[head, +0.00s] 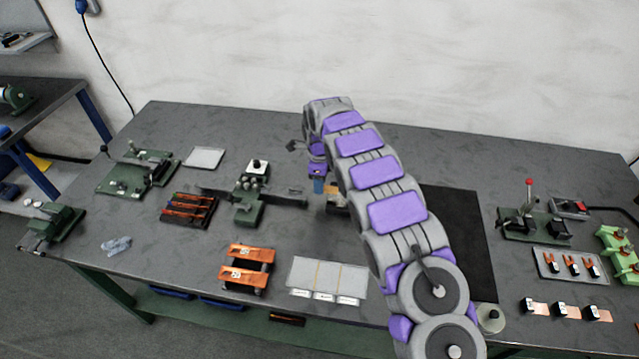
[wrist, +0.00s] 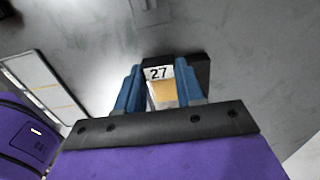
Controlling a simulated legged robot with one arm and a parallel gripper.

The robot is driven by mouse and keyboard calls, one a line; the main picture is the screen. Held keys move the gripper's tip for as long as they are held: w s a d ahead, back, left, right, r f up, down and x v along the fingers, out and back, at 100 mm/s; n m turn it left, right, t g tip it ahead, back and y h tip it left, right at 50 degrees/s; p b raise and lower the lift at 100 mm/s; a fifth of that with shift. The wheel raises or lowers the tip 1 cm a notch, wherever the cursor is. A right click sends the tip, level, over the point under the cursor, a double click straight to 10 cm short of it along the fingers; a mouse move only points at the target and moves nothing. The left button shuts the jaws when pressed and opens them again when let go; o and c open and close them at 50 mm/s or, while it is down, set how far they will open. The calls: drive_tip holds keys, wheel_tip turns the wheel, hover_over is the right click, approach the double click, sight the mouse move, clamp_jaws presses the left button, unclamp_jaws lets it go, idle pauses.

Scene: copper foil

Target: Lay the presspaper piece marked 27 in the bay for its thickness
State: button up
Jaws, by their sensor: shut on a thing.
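The piece marked 27 (wrist: 158,73) has a white label and a tan body in the wrist view. My gripper (wrist: 161,88) has its blue fingers shut on it, one on each side. A black block shows just behind the piece; I cannot tell whether they touch. In the head view my gripper (head: 318,186) points down over the middle of the bench, partly behind my arm. A pale tray with three bays (head: 328,274) lies near the front edge, with a small label before each bay; the labels are too small to read. The tray also shows at left in the wrist view (wrist: 42,84).
Orange pieces on dark blocks (head: 247,265) lie left of the tray. A green fixture (head: 250,195) stands left of my gripper. A black mat (head: 460,235) lies to the right, partly behind my arm. Bare bench separates the gripper and tray.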

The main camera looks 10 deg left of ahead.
drive_tip(key=shift+r+p, duration=0.7)
drive_tip(key=shift+r, duration=1.1)
